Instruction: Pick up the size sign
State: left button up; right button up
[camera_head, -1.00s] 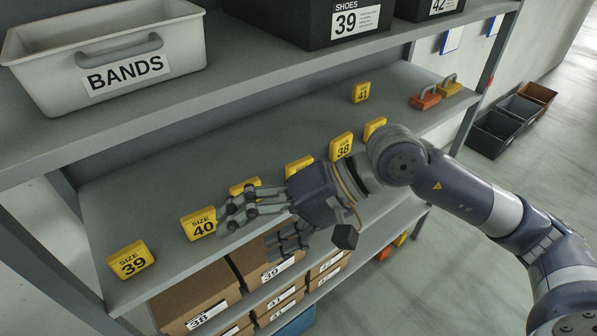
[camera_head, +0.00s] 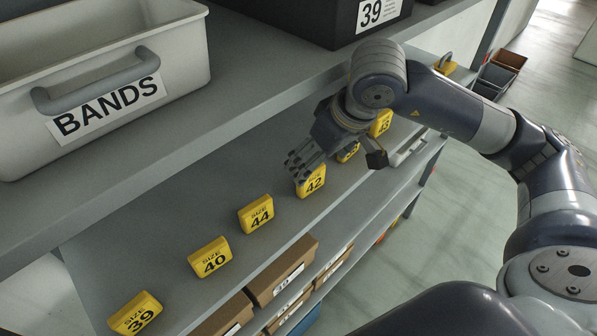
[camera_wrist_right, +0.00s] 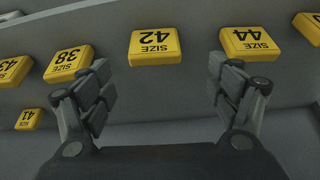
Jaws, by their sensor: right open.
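Several yellow size signs stand in a row on the grey middle shelf: size 39 (camera_head: 135,314), size 40 (camera_head: 210,257), size 44 (camera_head: 256,214), size 42 (camera_head: 310,181), 38 (camera_head: 348,152) and 43 (camera_head: 380,122). My right gripper (camera_head: 303,160) is open and empty, close to the size 42 sign and partly covering it. In the right wrist view the signs appear upside down. There the size 42 sign (camera_wrist_right: 154,46) sits ahead of the gap between the spread fingers (camera_wrist_right: 158,82), apart from both. The size 41 sign (camera_wrist_right: 29,119) lies at the left. My left gripper is not in view.
The upper shelf (camera_head: 250,75) overhangs the signs and carries a grey BANDS bin (camera_head: 180,65) and a black shoe box (camera_head: 320,20). Brown boxes (camera_head: 280,268) stand on the shelf below. Neighbouring signs stand on both sides of size 42.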

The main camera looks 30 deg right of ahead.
aim_at(311, 180)
jog(key=p+x, duration=0.1)
jog(key=x, duration=0.1)
jog(key=shift+w+d+f, duration=0.1)
jog(key=shift+d+f, duration=0.05)
jog(key=shift+f, duration=0.2)
jog(key=shift+p+x, duration=1.05)
jog(key=shift+x, duration=1.25)
jog(key=shift+d, duration=0.2)
jog(key=c, duration=1.2)
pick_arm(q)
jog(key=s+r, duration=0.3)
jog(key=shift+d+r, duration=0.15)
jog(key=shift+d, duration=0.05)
